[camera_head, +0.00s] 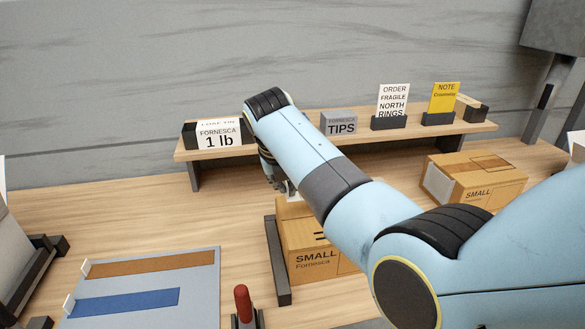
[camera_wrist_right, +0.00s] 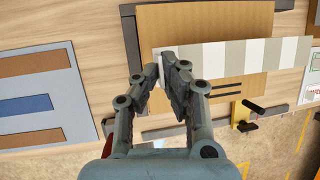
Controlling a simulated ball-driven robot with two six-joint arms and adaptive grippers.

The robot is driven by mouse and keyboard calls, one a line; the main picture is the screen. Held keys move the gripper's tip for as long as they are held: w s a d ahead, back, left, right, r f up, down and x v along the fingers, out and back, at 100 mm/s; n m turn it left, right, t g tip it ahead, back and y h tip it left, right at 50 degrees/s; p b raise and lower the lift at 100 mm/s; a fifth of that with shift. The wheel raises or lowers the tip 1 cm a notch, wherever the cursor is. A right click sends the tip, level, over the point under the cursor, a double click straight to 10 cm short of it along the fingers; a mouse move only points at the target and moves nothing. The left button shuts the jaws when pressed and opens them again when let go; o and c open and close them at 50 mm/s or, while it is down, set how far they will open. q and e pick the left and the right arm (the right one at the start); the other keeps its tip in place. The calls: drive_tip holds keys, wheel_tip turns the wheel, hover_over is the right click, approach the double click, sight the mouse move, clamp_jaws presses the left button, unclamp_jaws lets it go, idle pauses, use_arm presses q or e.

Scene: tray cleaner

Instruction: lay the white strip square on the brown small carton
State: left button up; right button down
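The brown small carton (camera_head: 305,262) stands in a dark frame, its top mostly hidden by my right arm in the head view. In the right wrist view the carton (camera_wrist_right: 200,20) lies under the white strip (camera_wrist_right: 235,57), which has white and greyish bands. The strip runs across the carton, slightly tilted to its edges, and its right end sticks out past the carton. I cannot tell whether it touches the top. My right gripper (camera_wrist_right: 163,66) is closed around the strip's left end, near the carton's left edge; it also shows in the head view (camera_head: 284,186). My left gripper is not in view.
A grey mat (camera_head: 205,312) with brown and blue strips lies left of the carton. A red-handled tool (camera_head: 243,303) stands in front. Another small carton (camera_head: 478,180) sits at the right. A shelf (camera_head: 375,138) with signs and boxes runs along the back.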

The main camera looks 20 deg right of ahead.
drive_tip(key=shift+s+a+f+b, duration=0.1)
drive_tip(key=shift+a+f+b, duration=0.15)
drive_tip(key=shift+f, duration=0.25)
drive_tip(key=shift+s+a+f+b, duration=0.1)
drive_tip(key=shift+a+f+b, duration=0.1)
drive_tip(key=shift+f, duration=1.2)
drive_tip(key=shift+f+b, duration=0.45)
drive_tip(key=shift+f, duration=0.3)
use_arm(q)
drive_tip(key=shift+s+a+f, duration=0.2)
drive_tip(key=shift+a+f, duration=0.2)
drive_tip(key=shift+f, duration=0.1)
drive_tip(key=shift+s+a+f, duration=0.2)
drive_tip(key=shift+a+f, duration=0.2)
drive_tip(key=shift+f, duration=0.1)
use_arm(e)
drive_tip(key=shift+f, duration=0.45)
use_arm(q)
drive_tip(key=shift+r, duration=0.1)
use_arm(e)
drive_tip(key=shift+f, duration=0.3)
drive_tip(key=c, duration=1.4)
unclamp_jaws()
